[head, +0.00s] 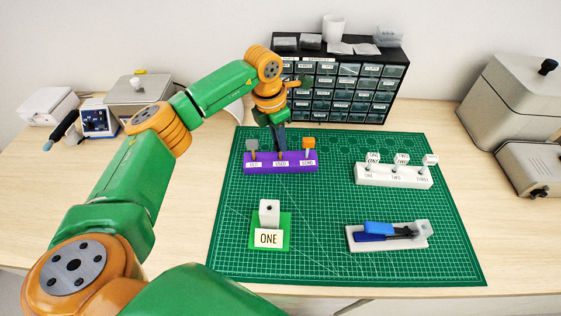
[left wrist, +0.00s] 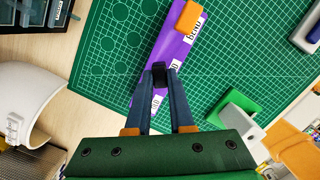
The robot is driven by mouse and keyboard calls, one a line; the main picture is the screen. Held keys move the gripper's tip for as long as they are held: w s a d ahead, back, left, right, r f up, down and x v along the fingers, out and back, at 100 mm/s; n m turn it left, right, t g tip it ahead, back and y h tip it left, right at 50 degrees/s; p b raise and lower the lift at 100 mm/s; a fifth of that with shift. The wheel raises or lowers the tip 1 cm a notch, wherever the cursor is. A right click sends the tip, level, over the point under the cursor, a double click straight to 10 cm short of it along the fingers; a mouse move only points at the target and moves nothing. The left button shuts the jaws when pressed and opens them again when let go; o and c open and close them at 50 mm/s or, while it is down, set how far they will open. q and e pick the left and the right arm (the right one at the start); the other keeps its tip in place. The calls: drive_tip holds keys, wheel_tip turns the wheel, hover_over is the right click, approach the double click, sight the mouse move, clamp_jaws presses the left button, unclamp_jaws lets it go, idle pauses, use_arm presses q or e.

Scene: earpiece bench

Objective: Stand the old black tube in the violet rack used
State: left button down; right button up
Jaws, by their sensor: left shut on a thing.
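The violet rack (head: 270,168) stands on the green mat, with three white labels on its front. A grey-topped piece (head: 252,145) stands at its left place and an orange-topped piece (head: 309,142) at its right place. My left gripper (head: 281,148) points down at the rack's middle place, the one labelled USED. In the left wrist view, my left gripper (left wrist: 159,78) is shut on a black tube (left wrist: 159,74) over the violet rack (left wrist: 181,48). The fingers hide most of the tube; I cannot tell how deep it sits. My right gripper is not in view.
A white rack (head: 392,176) with white-topped pieces stands on the right of the mat. A green stand (head: 284,232) labelled ONE is in front, and a blue tool on a grey base (head: 390,236) lies front right. A drawer cabinet (head: 340,85) is behind.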

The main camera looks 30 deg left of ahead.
sight(275, 160)
use_arm(q)
drive_tip(key=c, duration=0.7)
unclamp_jaws()
drive_tip(key=shift+r, duration=0.25)
drive_tip(key=r, duration=0.2)
drive_tip(key=r+b, duration=0.1)
drive_tip(key=r, duration=0.1)
drive_tip(key=s+r+b, duration=0.1)
drive_tip(key=r, duration=0.1)
drive_tip(key=shift+a+r, duration=0.25)
drive_tip(key=shift+r, duration=0.05)
